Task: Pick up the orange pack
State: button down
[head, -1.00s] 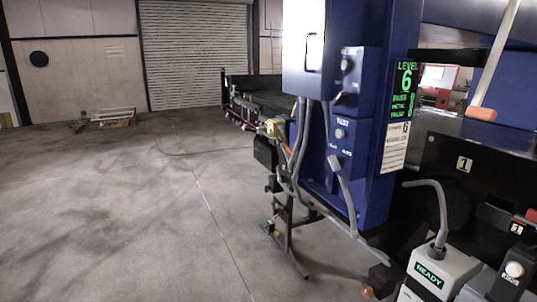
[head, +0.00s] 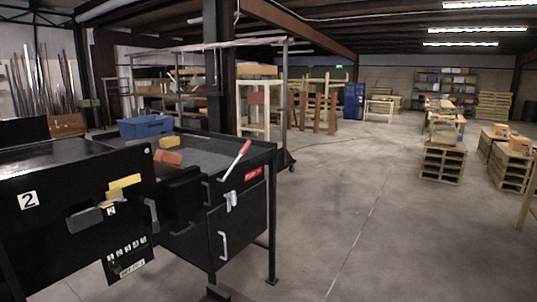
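An orange pack (head: 168,157) lies on the dark top of a black bench or conveyor end at the left of the head view. It looks like a small flat block. A yellow block (head: 169,141) lies just behind it, and a blue bin (head: 146,126) stands behind that to the left. My gripper is not in view, so its state does not show.
The black housing marked 2 (head: 28,200) fills the near left. A red-and-white lever (head: 236,160) rises at the bench's right end. Pallet stacks (head: 443,163) stand at the right. The concrete floor (head: 345,215) between is clear.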

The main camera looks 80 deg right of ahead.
aim_at(160, 156)
jog(key=z, duration=0.45)
jog(key=k+l+z, duration=0.1)
jog(key=z, duration=0.3)
jog(key=l+z, duration=0.2)
jog(key=z, duration=0.25)
jog(key=l+z, duration=0.1)
jog(key=z, duration=0.35)
jog(key=i+l+u, duration=0.35)
jog(key=l, duration=0.5)
jog(key=l+u, duration=0.4)
jog(key=l, duration=0.45)
jog(key=l+u, duration=0.35)
jog(key=l, duration=0.55)
jog(key=i+l+u, duration=0.25)
jog(key=l, duration=0.25)
jog(key=l+u, duration=0.25)
jog(key=l, duration=0.25)
jog(key=i+l+u, duration=0.25)
jog(key=l, duration=0.3)
jog(key=l+u, duration=0.2)
jog(key=l, duration=0.3)
